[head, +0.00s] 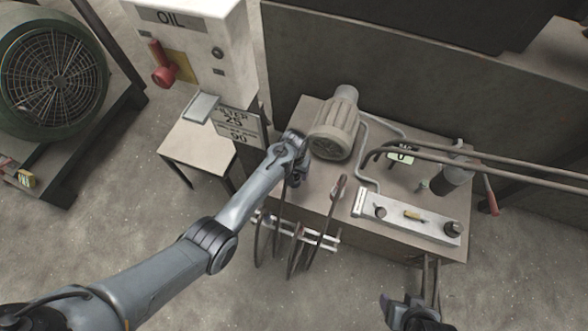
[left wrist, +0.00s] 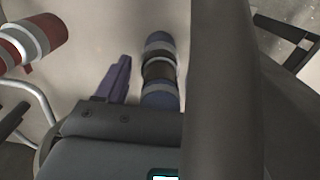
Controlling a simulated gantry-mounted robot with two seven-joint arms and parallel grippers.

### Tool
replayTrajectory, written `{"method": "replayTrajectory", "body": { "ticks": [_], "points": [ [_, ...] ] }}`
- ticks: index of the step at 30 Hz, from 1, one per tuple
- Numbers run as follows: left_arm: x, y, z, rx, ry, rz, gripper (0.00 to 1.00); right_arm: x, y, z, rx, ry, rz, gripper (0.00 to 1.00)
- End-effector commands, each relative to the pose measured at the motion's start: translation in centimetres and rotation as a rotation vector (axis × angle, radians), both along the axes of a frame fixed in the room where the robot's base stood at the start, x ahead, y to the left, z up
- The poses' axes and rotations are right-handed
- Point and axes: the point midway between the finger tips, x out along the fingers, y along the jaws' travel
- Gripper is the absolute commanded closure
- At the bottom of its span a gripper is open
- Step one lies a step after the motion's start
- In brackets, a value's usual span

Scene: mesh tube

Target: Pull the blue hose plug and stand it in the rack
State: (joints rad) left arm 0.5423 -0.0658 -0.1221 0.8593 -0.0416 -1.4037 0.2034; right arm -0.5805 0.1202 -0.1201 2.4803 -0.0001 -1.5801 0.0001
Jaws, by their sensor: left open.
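In the left wrist view, the blue hose plug (left wrist: 160,72) has blue, grey and dark bands and stands close beside one finger of my left gripper (left wrist: 117,82). The other finger is hidden, and I cannot tell whether the finger touches the plug. In the head view my open left gripper (head: 294,152) is over the left part of the bench, beside the motor, and hides the plug. A metal block with round holes (head: 390,217), possibly the rack, lies at the bench's front right. My right gripper (head: 398,309) is low at the right, its jaws unclear.
A red-banded plug (left wrist: 30,42) stands left of the blue one. A dark hose (left wrist: 222,90) crosses the left wrist view. Several hoses hang at a white rail (head: 318,237) on the bench front.

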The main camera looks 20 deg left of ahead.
Motion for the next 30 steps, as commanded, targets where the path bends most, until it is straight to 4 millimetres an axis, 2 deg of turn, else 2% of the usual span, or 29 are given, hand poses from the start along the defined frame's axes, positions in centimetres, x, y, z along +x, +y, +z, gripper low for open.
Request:
{"method": "replayTrajectory", "body": {
  "ticks": [25, 30],
  "points": [
    [-0.32, 0.09, -0.42, 0.001, 0.007, 0.001, 0.32, 0.0, 0.0, 0.49, 0.0, 0.0, 0.0, 0.36],
    [-0.32, 0.09, -0.43, 0.001, 0.007, 0.001, 0.58, 0.0, 0.0, 0.49, 0.0, 0.0, 0.0, 0.36]
  ]
}}
